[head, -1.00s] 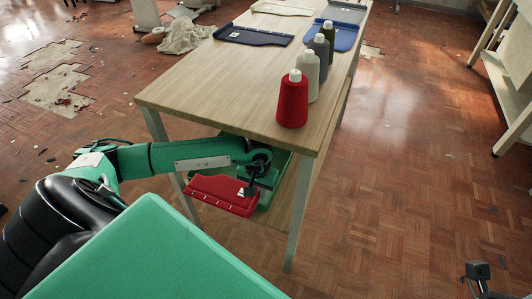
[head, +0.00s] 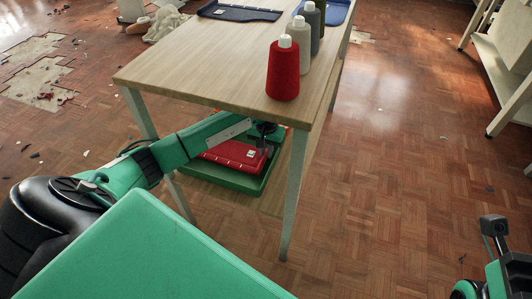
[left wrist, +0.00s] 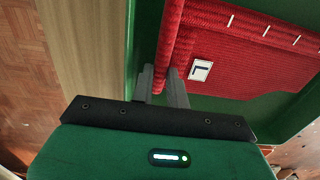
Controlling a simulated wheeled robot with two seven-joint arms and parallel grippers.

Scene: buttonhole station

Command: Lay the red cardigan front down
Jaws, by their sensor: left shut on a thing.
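The red cardigan front (head: 228,153) is a flat knitted panel with a row of white marks and a white tag. It is under the tabletop, over a green tray (head: 220,189). My left gripper (head: 263,147) is shut on its edge; in the left wrist view the fingers (left wrist: 161,75) pinch a red rolled edge, and the panel (left wrist: 235,52) spreads right inside the tray's green walls. I cannot tell whether the panel rests on the tray floor. My right arm shows only in part at the lower right, its fingertips hidden.
The wooden table (head: 195,72) stands above the tray, its front leg (head: 294,195) close right of it. A red yarn cone (head: 283,72) and several other cones stand on top, with a dark blue panel (head: 240,11) at the back.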

